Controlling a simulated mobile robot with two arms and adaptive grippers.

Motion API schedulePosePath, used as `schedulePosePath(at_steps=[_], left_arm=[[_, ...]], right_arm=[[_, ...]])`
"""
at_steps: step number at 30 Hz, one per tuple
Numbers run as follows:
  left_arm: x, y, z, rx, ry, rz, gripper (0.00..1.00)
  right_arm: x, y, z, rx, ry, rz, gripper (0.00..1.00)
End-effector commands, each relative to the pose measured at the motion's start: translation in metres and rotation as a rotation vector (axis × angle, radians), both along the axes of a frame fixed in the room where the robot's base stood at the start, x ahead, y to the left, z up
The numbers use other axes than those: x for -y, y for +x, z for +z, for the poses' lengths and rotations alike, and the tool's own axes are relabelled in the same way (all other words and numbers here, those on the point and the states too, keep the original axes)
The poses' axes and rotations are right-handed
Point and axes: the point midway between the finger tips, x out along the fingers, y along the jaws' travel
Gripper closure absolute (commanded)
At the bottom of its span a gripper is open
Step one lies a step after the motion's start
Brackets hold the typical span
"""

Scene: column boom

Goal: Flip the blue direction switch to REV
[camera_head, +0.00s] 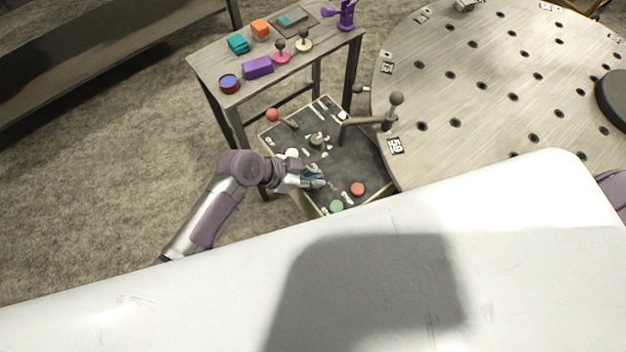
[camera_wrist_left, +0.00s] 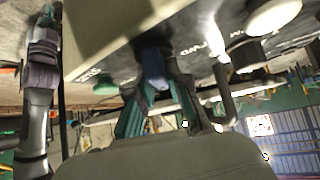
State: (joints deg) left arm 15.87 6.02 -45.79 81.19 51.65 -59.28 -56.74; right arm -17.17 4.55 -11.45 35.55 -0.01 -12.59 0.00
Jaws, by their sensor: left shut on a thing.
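The control box (camera_head: 360,158) has a dark top panel with several knobs, buttons and a lever. My left gripper (camera_head: 313,178) reaches over the near part of this panel. In the left wrist view, the blue direction switch (camera_wrist_left: 153,82) stands between the fingertips of my left gripper (camera_wrist_left: 158,100), which is shut on it. A white label reading FWD (camera_wrist_left: 214,40) shows to the right of the switch in that view. No REV label is readable. In the head view the gripper hides the switch. My right gripper is not in view.
A red button (camera_head: 357,189) and a green button (camera_head: 336,206) sit close to the gripper. A grey-knobbed lever (camera_head: 394,108) rises at the panel's right. A small table (camera_head: 205,68) with coloured items stands behind, and a round perforated table (camera_head: 480,75) stands right.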

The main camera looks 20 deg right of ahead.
Motion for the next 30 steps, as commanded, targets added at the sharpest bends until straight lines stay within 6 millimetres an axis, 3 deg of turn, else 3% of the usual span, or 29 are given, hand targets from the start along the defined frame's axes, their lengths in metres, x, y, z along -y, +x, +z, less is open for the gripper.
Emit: schedulePosePath(at_steps=[1, 7, 21, 22, 26, 30], left_arm=[[0.0, 0.004, -0.009, 0.008, -0.001, -0.048, 1.0], [0.0, 0.003, -0.006, 0.005, -0.001, -0.217, 1.0], [0.0, 0.001, 0.0, 0.001, -0.001, -0.289, 1.0], [0.0, 0.001, 0.0, 0.002, -0.001, -0.288, 0.82], [0.0, 0.001, 0.0, 0.002, -0.001, -0.288, 0.6], [0.0, 0.001, 0.0, 0.001, -0.002, -0.287, 0.58]], right_arm=[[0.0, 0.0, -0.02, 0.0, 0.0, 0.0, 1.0], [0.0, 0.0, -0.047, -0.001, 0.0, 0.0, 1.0], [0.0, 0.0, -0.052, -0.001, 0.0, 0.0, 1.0], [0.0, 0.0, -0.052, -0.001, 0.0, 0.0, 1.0], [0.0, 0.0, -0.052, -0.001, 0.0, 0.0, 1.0], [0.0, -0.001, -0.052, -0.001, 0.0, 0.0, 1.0]])
